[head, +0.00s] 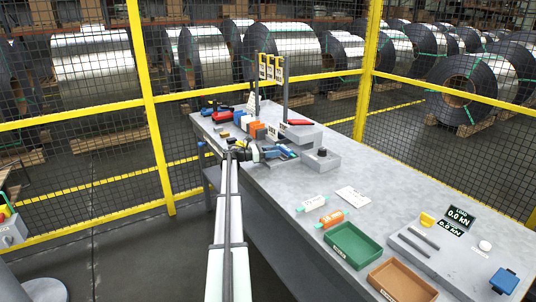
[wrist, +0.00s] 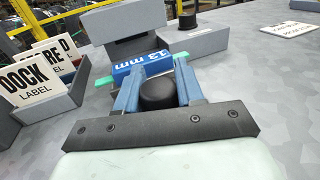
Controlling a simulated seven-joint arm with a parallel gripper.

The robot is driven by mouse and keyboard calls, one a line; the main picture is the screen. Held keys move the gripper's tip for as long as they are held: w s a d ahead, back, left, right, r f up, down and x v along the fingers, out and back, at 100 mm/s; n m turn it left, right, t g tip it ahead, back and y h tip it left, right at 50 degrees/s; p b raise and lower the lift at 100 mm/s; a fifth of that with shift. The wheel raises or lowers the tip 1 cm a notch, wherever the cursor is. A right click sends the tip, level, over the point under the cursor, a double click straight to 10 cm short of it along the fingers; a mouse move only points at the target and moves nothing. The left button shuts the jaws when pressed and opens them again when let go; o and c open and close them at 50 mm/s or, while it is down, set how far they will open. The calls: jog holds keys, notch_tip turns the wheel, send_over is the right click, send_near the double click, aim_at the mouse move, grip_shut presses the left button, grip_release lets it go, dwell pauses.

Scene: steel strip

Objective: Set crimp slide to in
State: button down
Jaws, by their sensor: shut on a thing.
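My gripper (head: 270,152) is at the grey crimping machine (head: 301,134) on the bench. In the wrist view, the two blue fingers of my gripper (wrist: 157,85) stand on either side of a round black knob (wrist: 158,95) and appear closed on it. Whether this knob belongs to the crimp slide is not marked. Just beyond the fingertips, a blue piece marked 13 mm (wrist: 143,66), with teal ends, lies in front of the machine's grey body (wrist: 128,28). My fingers hide part of it. The slide's in or out marking is not visible.
A grey block with another black knob (head: 322,152) stands right of the machine. Label holders (wrist: 40,90) stand close on the left. White (head: 313,203) and orange (head: 332,218) pieces, a green tray (head: 354,262) and a brown tray (head: 375,287) lie nearer.

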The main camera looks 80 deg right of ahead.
jog(key=c, duration=0.8)
grip_release()
jog(key=shift+w+a, duration=0.1)
jog(key=v, duration=1.3)
jog(key=shift+w+a, duration=0.15)
jog(key=shift+w, duration=0.2)
jog(key=shift+r, duration=0.1)
